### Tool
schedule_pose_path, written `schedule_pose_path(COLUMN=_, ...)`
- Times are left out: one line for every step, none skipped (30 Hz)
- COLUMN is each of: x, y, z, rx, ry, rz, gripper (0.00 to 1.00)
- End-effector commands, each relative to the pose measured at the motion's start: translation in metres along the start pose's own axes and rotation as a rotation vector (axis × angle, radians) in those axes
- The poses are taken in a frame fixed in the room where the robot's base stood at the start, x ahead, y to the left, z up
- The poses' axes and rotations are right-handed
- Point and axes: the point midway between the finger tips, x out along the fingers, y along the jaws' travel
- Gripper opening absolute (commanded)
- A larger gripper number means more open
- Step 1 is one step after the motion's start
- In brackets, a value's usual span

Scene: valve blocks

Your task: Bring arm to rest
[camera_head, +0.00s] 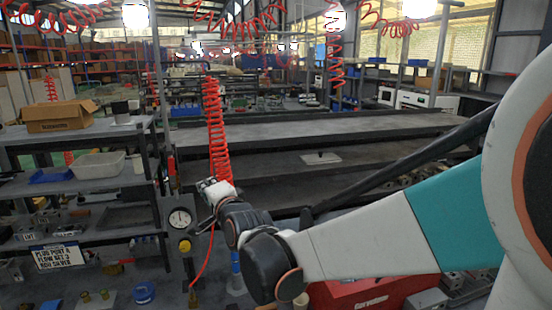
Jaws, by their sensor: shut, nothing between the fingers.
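My arm comes in from the right with white and teal links and bends at a black joint near the bottom middle. From there the wrist reaches up and left. My gripper (214,191) is at its end, small in the view, shut and empty. It is in front of the grey shelves and beside the lower end of a red coiled hose (216,130). I cannot tell whether it touches the hose. The fingertips are hard to make out.
A pressure gauge (180,218) is just left of my wrist. The left shelf holds a cardboard box (58,116), a pale bin (98,165) and a sign (60,254). A red box (375,292) is below my arm. The long grey bench (300,128) behind is mostly clear.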

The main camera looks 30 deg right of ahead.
Motion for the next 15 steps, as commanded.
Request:
schedule_pose_path(x=-0.014, y=0.011, z=0.004, rx=-0.061, ry=-0.015, rz=0.037, gripper=0.00)
schedule_pose_path(x=-0.021, y=0.017, z=0.007, rx=-0.108, ry=-0.027, rz=0.064, gripper=0.00)
schedule_pose_path(x=-0.032, y=0.026, z=0.010, rx=-0.176, ry=-0.045, rz=0.101, gripper=0.00)
schedule_pose_path(x=-0.040, y=0.033, z=0.013, rx=-0.228, ry=-0.061, rz=0.130, gripper=0.00)
schedule_pose_path(x=-0.048, y=0.040, z=0.015, rx=-0.281, ry=-0.078, rz=0.158, gripper=0.00)
schedule_pose_path(x=-0.060, y=0.050, z=0.018, rx=-0.350, ry=-0.103, rz=0.196, gripper=0.00)
schedule_pose_path(x=-0.069, y=0.057, z=0.020, rx=-0.402, ry=-0.123, rz=0.223, gripper=0.00)
schedule_pose_path(x=-0.079, y=0.065, z=0.022, rx=-0.454, ry=-0.144, rz=0.250, gripper=0.00)
schedule_pose_path(x=-0.092, y=0.076, z=0.025, rx=-0.521, ry=-0.173, rz=0.284, gripper=0.00)
schedule_pose_path(x=-0.102, y=0.084, z=0.027, rx=-0.572, ry=-0.197, rz=0.309, gripper=0.00)
schedule_pose_path(x=-0.112, y=0.092, z=0.029, rx=-0.622, ry=-0.221, rz=0.333, gripper=0.00)
schedule_pose_path(x=-0.126, y=0.103, z=0.031, rx=-0.689, ry=-0.256, rz=0.365, gripper=0.00)
schedule_pose_path(x=-0.137, y=0.112, z=0.033, rx=-0.739, ry=-0.283, rz=0.388, gripper=0.00)
schedule_pose_path(x=-0.148, y=0.121, z=0.034, rx=-0.787, ry=-0.312, rz=0.410, gripper=0.00)
schedule_pose_path(x=-0.163, y=0.133, z=0.036, rx=-0.852, ry=-0.352, rz=0.438, gripper=0.00)
